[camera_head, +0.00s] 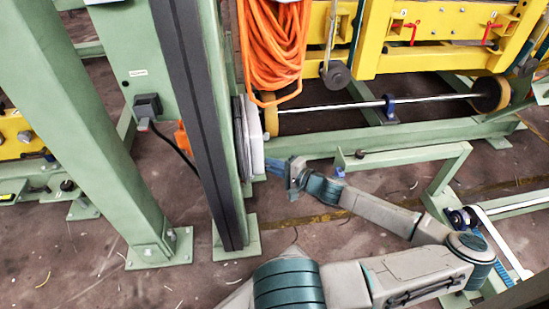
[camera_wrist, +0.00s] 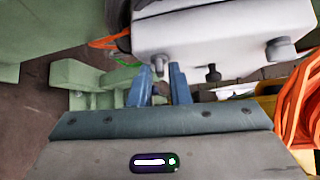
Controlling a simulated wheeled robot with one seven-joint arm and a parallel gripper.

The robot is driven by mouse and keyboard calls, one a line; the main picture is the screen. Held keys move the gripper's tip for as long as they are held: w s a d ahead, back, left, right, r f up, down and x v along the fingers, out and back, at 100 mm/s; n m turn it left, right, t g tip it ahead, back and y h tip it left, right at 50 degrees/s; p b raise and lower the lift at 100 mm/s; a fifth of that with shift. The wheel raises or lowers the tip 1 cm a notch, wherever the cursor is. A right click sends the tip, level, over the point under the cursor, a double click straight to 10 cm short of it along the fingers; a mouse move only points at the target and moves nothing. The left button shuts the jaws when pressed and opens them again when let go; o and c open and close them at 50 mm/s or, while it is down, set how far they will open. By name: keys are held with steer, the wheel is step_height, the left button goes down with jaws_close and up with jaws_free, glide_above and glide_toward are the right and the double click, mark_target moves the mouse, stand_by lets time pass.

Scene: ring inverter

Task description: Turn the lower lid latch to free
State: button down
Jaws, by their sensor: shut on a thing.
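A pale grey box (camera_wrist: 225,38) fills the upper middle of the wrist view. In the head view the box (camera_head: 252,140) is a narrow pale slab on the side of the green column. My gripper (camera_wrist: 162,88) has its blue fingers around a small latch (camera_wrist: 150,74) at the edge of the box, one finger on each side. Much of the latch is hidden by the fingers, so its turned angle is hard to tell. A second small latch or peg (camera_wrist: 213,73) sticks out further right, apart from the fingers. In the head view my gripper (camera_head: 277,167) reaches the box's lower end.
A green column (camera_head: 205,120) stands beside the box. Orange cable (camera_head: 270,45) hangs above it, also close at the right of the wrist view (camera_wrist: 300,115). A green floor frame (camera_head: 400,153) runs above my forearm. Green blocks (camera_wrist: 88,80) lie left of the fingers.

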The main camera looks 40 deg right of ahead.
steer(key=shift+w+d+r+m+g+y+p, duration=0.1)
steer(key=shift+w+r+m+g+y+p, duration=0.35)
steer(key=shift+m+g+p, duration=1.85)
steer(key=shift+w+d+m+g+y+p, duration=0.15)
steer(key=shift+g+y+p, duration=0.9)
steer(key=shift+p, duration=2.8)
steer(key=shift+w+d+r+m+g+y+p, duration=0.1)
steer(key=shift+w+r+m+g+y+p, duration=0.15)
steer(key=shift+m+g+p, duration=1.7)
steer(key=shift+n+g+p, duration=0.3)
steer(key=shift+n+p, duration=0.4)
steer(key=shift+p, duration=0.4)
steer(key=shift+a, duration=0.1)
steer(key=c, duration=1.5)
jaws_free()
steer(key=shift+c, duration=0.2)
steer(key=shift+s+d, duration=0.1)
steer(key=shift+d, duration=0.1)
